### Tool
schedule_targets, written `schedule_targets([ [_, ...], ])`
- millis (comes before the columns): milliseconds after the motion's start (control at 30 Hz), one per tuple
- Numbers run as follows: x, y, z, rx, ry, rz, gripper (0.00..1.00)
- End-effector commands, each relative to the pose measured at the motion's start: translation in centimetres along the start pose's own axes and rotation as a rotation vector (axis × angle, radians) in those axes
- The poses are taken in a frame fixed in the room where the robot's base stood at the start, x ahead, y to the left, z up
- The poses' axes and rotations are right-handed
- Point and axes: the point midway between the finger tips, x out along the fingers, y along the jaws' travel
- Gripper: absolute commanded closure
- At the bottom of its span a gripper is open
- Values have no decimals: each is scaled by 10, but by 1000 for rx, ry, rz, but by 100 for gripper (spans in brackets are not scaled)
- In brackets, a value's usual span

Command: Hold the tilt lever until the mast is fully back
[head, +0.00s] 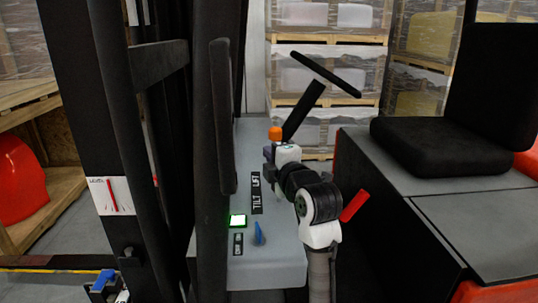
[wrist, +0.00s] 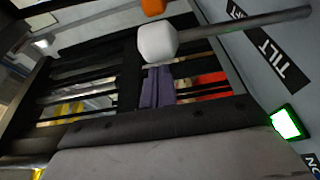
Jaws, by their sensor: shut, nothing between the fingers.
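The tilt lever's white knob (wrist: 157,42) and grey shaft (wrist: 240,24) show in the wrist view, with the TILT label (wrist: 270,55) beside the shaft. My gripper (wrist: 158,87) is shut and empty, its fingertips right at the knob's lower edge. I cannot tell whether they touch it. In the head view the white knob (head: 287,153) is partly hidden by my wrist, and my gripper (head: 267,153) is just left of it. The black mast (head: 95,110) stands at the left. A white LEVEL card (head: 109,196) on it has a red needle near its middle.
An orange-knobbed lever (head: 275,133) stands close behind the white knob. The grey console (head: 285,262) carries a lit green lamp (head: 238,221) and a blue key switch (head: 259,234). The steering wheel (head: 326,74) is behind; the black seat (head: 440,145) is right.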

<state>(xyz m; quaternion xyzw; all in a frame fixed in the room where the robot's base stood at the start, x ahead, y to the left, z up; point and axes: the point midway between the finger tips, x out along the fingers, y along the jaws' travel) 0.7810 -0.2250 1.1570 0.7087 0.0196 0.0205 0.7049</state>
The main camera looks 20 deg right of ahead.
Motion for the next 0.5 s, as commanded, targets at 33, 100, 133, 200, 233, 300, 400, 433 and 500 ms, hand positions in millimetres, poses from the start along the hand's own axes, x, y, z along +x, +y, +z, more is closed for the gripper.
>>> schedule_targets([
  [33,-1,-2,3,14,-1,6,100],
  [100,-4,-4,10,56,-2,21,100],
  [133,-5,-5,15,78,-2,29,100],
  [200,-8,-5,25,139,-2,51,100],
  [233,-10,-5,29,164,-2,61,100],
  [300,-13,-5,38,219,-1,78,100],
  [400,-16,-4,47,276,-1,97,100],
  [433,-17,-3,49,287,-1,101,100],
  [500,-18,-2,52,303,-2,107,100],
])
